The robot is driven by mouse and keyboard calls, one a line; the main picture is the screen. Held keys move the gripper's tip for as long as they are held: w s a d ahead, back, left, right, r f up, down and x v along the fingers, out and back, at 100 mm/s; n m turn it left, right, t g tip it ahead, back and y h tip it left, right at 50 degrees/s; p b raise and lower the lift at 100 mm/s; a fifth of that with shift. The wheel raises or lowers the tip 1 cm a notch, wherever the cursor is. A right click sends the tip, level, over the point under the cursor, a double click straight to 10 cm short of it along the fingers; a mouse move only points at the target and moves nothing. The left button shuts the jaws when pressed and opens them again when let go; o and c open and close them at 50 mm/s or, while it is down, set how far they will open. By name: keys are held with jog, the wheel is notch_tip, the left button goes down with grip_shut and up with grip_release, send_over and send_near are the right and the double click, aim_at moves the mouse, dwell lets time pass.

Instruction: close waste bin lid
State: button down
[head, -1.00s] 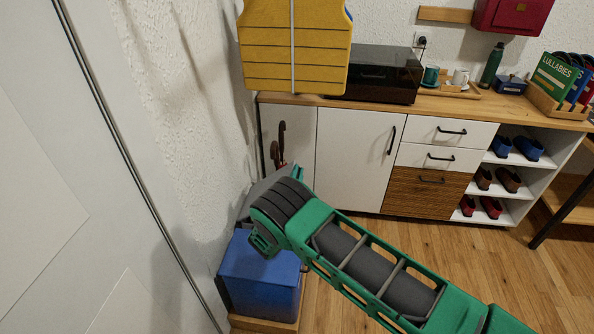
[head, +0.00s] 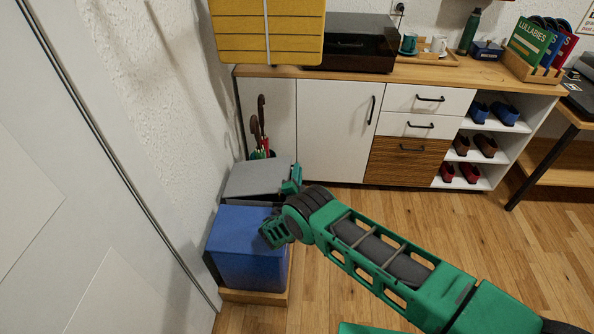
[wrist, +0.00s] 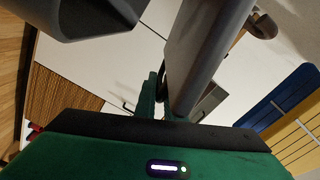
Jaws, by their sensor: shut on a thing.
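A grey waste bin lid (head: 256,180) shows in the head view behind a blue bin (head: 248,258). My green gripper (head: 291,181) is at the lid's right edge and is shut on it. In the wrist view, a grey slab that looks like the lid (wrist: 205,50) runs beside a green finger (wrist: 150,98); the other finger is hidden. A dark grey rounded body (wrist: 85,18) fills the top left of the wrist view. I cannot tell the lid's exact angle. The body below the lid is mostly hidden by the blue bin and my arm.
The bins stand by the left wall, with a wooden base (head: 255,297) under the blue one. Umbrellas (head: 262,130) stand just behind the lid. A white cabinet (head: 335,130) is at the back. Wooden floor (head: 400,230) is open to the right.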

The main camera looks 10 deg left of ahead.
jog(key=shift+d+r, duration=0.1)
jog(key=c, duration=1.9)
grip_release()
jog(key=s+d, duration=0.1)
jog(key=s, duration=0.9)
jog(key=shift+s, duration=0.3)
jog(key=shift+c, duration=0.5)
